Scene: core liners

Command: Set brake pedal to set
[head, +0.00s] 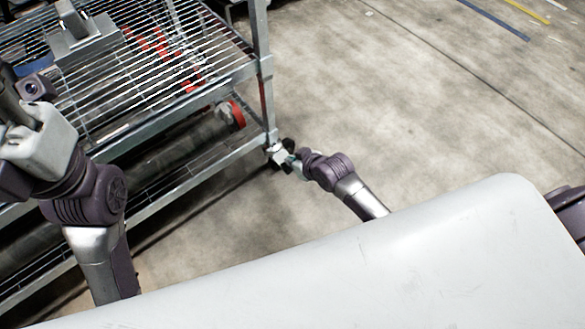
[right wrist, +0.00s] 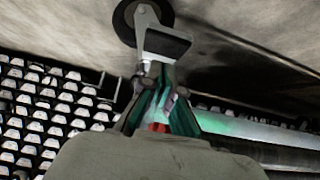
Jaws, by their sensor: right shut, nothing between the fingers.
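The cart's caster shows in the right wrist view, with a dark wheel (right wrist: 125,22) and a grey bracket. A flat dark plate, which looks like the brake pedal (right wrist: 168,44), sticks out from that bracket. Whether it is set or released I cannot tell. My right gripper (right wrist: 160,100) is shut and empty, its teal fingertips pointing at the bracket just below the pedal; contact is unclear. In the head view my right gripper (head: 283,156) is low by the foot of the cart's corner post, where the caster is mostly hidden. My left gripper (head: 14,105) is at the left edge, its fingers unclear.
The wire-shelf cart (head: 190,112) fills the upper left, with a metal part (head: 88,38) on its top shelf and a dark cylinder with a red end (head: 237,115) below. Open concrete floor (head: 400,110) lies to the right.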

